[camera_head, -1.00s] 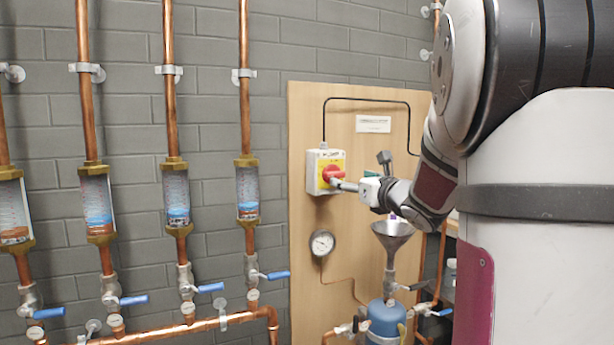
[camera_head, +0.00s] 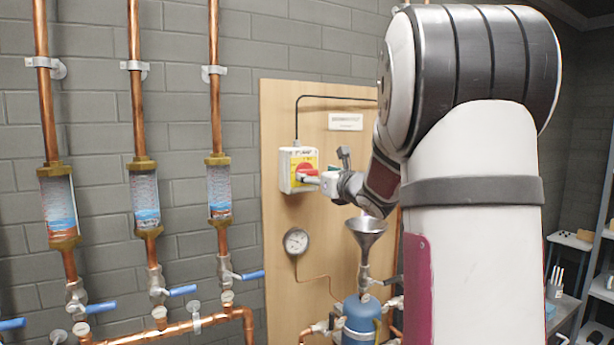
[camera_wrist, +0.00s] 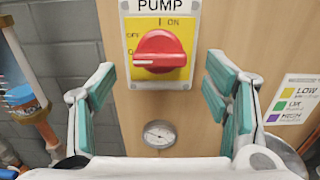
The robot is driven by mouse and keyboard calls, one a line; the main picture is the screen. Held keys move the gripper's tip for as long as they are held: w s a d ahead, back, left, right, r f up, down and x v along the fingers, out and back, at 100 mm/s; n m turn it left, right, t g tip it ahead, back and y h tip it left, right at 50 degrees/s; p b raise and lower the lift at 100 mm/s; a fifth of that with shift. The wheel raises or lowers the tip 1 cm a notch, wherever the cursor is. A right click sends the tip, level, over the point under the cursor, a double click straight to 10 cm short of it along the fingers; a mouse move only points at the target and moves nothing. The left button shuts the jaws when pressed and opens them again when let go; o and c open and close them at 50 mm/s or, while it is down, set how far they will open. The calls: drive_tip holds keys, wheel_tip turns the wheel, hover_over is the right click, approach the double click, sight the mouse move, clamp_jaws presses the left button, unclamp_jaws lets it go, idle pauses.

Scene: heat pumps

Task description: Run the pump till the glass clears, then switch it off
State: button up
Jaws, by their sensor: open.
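The pump switch box (camera_head: 285,178) is on a wooden board, with a red knob (camera_wrist: 160,52) on a yellow plate. The knob's bar lies about level, its left end by the OFF/O marks; ON is at the top. My gripper (camera_head: 322,181) is open in front of the knob. In the wrist view its teal-padded fingers stand left and right of the knob, apart from it. Sight glasses (camera_head: 58,205), (camera_head: 145,198), (camera_head: 219,190) hold blue liquid low down, with reddish matter at the bottom. Fine bubbles or droplets seem to show above; clarity is hard to judge.
A round gauge (camera_head: 296,241) is below the switch; it also shows in the wrist view (camera_wrist: 160,134). A funnel (camera_head: 366,234) stands above a blue tank (camera_head: 360,318). Blue-handled valves (camera_head: 183,290) line the copper pipes. A colour-coded label (camera_wrist: 294,104) is at right.

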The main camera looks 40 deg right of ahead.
sight(309, 174)
drive_tip(key=shift+b+x, duration=0.85)
drive_tip(key=shift+x, duration=0.95)
drive_tip(key=c, duration=1.3)
drive_tip(key=m+p, duration=0.1)
drive_tip(key=m, duration=0.1)
drive_tip(key=shift+r+m, duration=0.1)
drive_tip(key=shift+m, duration=0.3)
drive_tip(key=shift+c, duration=0.2)
drive_tip(key=m+p, duration=0.1)
drive_tip(key=m, duration=0.2)
drive_tip(key=shift+p, duration=0.35)
